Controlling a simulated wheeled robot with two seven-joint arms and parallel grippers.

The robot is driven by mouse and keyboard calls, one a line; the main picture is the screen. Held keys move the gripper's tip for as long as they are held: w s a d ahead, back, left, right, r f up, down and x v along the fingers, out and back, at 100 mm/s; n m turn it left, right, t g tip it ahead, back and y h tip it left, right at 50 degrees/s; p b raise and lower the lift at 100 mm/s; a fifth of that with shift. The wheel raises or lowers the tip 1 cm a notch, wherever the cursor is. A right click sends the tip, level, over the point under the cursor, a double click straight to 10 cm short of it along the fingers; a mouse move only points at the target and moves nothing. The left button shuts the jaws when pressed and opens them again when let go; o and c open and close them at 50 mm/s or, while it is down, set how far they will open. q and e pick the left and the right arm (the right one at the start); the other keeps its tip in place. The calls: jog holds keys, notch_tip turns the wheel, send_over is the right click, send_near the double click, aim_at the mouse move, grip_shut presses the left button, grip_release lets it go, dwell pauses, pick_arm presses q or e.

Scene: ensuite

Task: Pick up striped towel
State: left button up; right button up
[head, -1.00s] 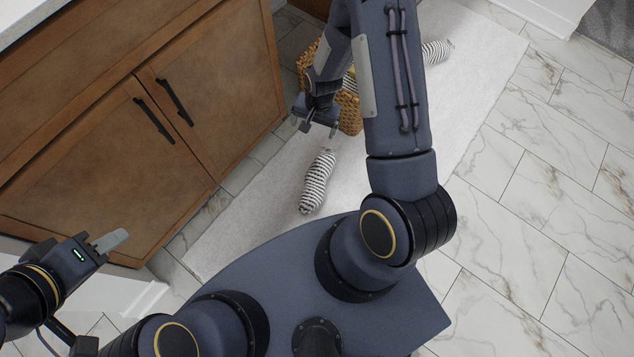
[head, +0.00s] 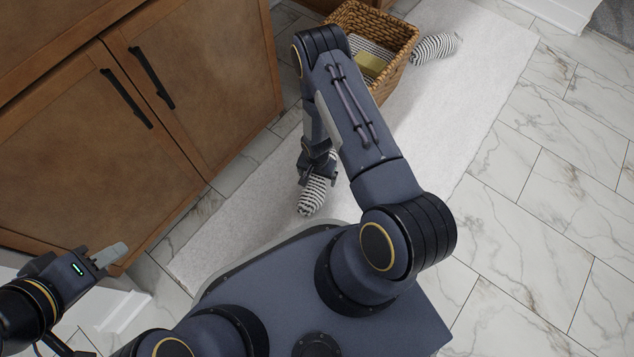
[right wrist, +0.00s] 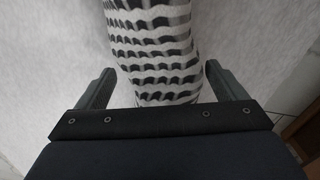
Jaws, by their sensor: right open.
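A rolled black-and-white striped towel (head: 312,193) lies on the pale rug in front of my base in the head view. My right gripper (head: 318,172) is over its far end and hides part of it. In the right wrist view the towel (right wrist: 155,50) runs between the two open fingers of my right gripper (right wrist: 160,88), with a gap on each side. A second striped towel roll (head: 435,47) lies on the rug beside the basket. My left gripper (head: 112,256) is at the lower left, away from the towels; its jaw opening cannot be made out.
A wicker basket (head: 398,62) holding folded striped and yellowish cloths stands on the rug (head: 455,110) at the back. A brown wooden cabinet (head: 95,150) with black handles borders the left. Marble tile floor (head: 545,200) on the right is clear.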

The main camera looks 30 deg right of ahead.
jog(key=shift+f, duration=0.5)
jog(key=shift+r, duration=0.1)
jog(key=c, duration=1.2)
